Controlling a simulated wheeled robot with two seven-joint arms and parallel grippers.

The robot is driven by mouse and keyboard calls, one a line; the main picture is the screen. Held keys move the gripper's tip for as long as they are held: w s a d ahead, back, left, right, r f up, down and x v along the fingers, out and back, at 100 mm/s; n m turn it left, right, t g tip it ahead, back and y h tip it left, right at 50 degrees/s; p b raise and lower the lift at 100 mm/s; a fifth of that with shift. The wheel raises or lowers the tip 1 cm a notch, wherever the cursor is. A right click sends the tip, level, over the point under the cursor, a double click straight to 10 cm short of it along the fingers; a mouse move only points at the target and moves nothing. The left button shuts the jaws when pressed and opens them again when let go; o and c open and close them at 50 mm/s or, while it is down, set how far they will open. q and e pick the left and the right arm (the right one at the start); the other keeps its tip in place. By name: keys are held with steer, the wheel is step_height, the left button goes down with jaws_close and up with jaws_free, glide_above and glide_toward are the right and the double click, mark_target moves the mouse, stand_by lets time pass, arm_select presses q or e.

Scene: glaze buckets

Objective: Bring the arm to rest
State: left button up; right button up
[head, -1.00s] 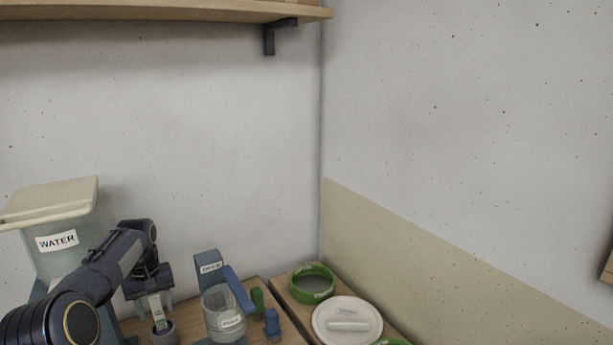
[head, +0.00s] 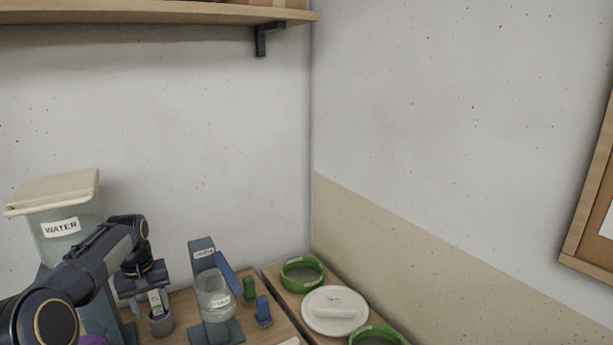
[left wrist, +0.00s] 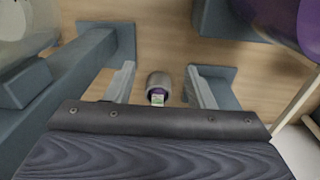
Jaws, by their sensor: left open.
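My left gripper (head: 155,296) is at the lower left of the head view, pointing down over a small grey cup (head: 162,325). A slim tool with a white and green label (head: 156,302) stands in the cup. In the left wrist view my two fingers (left wrist: 160,88) are apart. The grey cup (left wrist: 159,80) and the labelled tool (left wrist: 157,98) show between them, with gaps on both sides. My right gripper is in neither view.
A container labelled WATER (head: 62,238) stands behind my left arm. A clear jar (head: 215,300) on a blue-grey stand is to the right, beside green (head: 249,289) and blue (head: 263,312) pieces. A shelf (head: 160,12) hangs above.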

arm_select(q)
steer(key=s+d+r+m+t+h, duration=0.15)
steer(key=s+d+r, duration=0.3)
steer(key=s, duration=0.45)
steer(key=s+d+r+m+t, duration=0.1)
steer(key=s+d+r+t, duration=0.3)
steer(key=s, duration=0.6)
steer(key=s+d+f+m+h, duration=0.1)
steer(key=s+d, duration=0.3)
steer(key=s, duration=0.4)
steer(key=s+d+f+m+h, duration=0.1)
steer(key=s+d+f, duration=0.2)
steer(key=s, duration=0.5)
steer(key=shift+s+d+f, duration=0.4)
steer(key=shift+f, duration=0.25)
